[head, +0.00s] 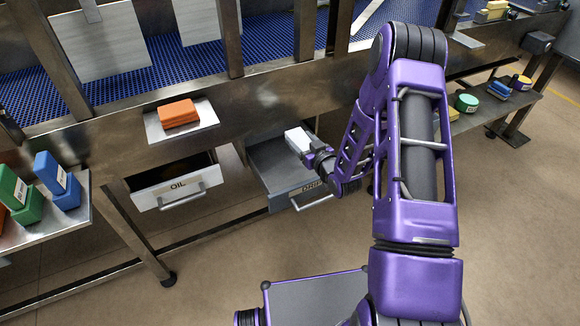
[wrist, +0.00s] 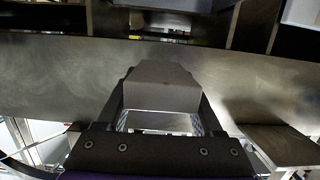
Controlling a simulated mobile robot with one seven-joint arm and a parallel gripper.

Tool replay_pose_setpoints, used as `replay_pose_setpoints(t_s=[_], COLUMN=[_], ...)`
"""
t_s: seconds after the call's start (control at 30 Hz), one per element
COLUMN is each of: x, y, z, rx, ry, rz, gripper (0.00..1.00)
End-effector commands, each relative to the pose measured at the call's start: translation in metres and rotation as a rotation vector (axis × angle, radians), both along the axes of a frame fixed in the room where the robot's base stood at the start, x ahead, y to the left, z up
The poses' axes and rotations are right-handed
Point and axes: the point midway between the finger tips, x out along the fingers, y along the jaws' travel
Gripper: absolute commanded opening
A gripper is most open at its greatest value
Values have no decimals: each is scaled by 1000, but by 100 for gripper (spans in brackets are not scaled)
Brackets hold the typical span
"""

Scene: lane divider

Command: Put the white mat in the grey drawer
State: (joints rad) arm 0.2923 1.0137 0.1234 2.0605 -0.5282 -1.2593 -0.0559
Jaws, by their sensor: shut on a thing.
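My gripper (head: 308,152) is shut on a white block-like thing, which I take as the white mat (head: 297,138). In the wrist view the white mat (wrist: 162,88) sits between the two fingers, with a steel panel behind it. The grey drawer (head: 265,162) is pulled open and labelled DRIP. In the head view the mat shows over the back part of this drawer. How high it is above the drawer I cannot tell. My gripper and arm hide part of the drawer's right side.
Green and blue blocks (head: 54,180) stand on a side shelf at far left. A steel beam (head: 262,92) runs behind the drawers.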

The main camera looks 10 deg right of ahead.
Motion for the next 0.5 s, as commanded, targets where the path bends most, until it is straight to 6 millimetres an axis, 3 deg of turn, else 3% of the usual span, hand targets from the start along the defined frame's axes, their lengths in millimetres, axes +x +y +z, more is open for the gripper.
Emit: replay_pose_setpoints(t_s=[0.03, 0.2, 0.5], x=[0, 0, 0], y=[0, 0, 0], z=[-14, -44, -72], rx=[-1, -2, -1], ry=[5, 5, 4], rz=[6, 5, 4], gripper=[15, 15, 15])
